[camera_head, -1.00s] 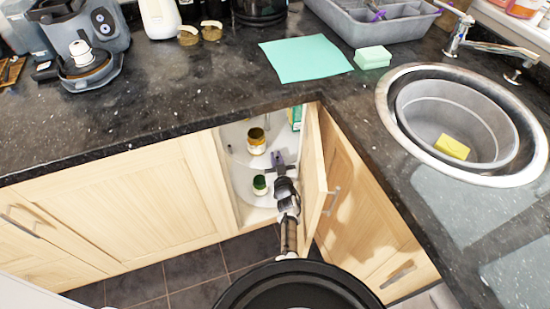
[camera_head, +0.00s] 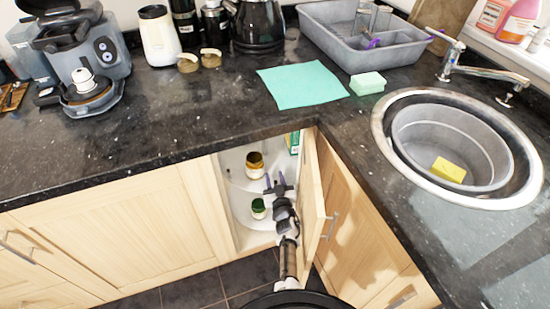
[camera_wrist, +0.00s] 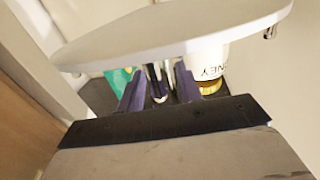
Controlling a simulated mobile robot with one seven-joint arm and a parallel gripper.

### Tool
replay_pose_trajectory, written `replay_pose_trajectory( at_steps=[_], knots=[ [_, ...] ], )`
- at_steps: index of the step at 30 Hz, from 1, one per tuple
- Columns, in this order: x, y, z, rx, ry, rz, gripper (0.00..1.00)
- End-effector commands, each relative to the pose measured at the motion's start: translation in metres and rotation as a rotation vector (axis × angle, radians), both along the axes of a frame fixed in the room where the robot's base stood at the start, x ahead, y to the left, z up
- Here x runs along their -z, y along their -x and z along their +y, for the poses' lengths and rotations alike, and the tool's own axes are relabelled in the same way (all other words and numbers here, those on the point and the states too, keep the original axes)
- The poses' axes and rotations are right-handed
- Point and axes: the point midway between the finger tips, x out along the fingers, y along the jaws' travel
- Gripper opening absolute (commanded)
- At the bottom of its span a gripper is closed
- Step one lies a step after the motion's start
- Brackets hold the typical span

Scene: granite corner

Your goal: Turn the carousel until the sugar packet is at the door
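The carousel (camera_head: 241,201) is a white round shelf inside the open corner cupboard. A jar with a yellow-brown lid (camera_head: 254,160) stands towards its back, and a small dark green-lidded jar (camera_head: 258,205) stands nearer the front. A green and white packet (camera_head: 294,140) shows partly at the back right; I cannot tell whether it is the sugar packet. My gripper (camera_head: 275,183) is open, inside the cupboard above the carousel. In the wrist view my gripper (camera_wrist: 160,88) shows its purple fingers apart, with a thin metal post (camera_wrist: 157,83) seen between or beyond them.
The cupboard door (camera_head: 313,195) stands open just right of my arm. The dark granite counter (camera_head: 180,120) overhangs the opening. On it are a teal cloth (camera_head: 302,87), a sponge (camera_head: 367,83) and a sink (camera_head: 455,145). A white shelf edge (camera_wrist: 180,40) crosses the wrist view.

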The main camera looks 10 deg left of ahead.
Motion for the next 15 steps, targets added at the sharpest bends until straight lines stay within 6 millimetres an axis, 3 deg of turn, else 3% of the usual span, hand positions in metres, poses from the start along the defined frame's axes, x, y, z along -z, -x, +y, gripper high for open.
replay_pose_trajectory(
  at_steps=[1,6,15],
  knots=[
    [-0.017,0.000,-0.001,0.003,0.000,-0.003,0.35],
    [-0.061,0.000,-0.001,0.003,0.001,-0.003,0.35],
    [-0.126,0.000,-0.001,0.003,0.000,-0.001,0.35]
  ],
)
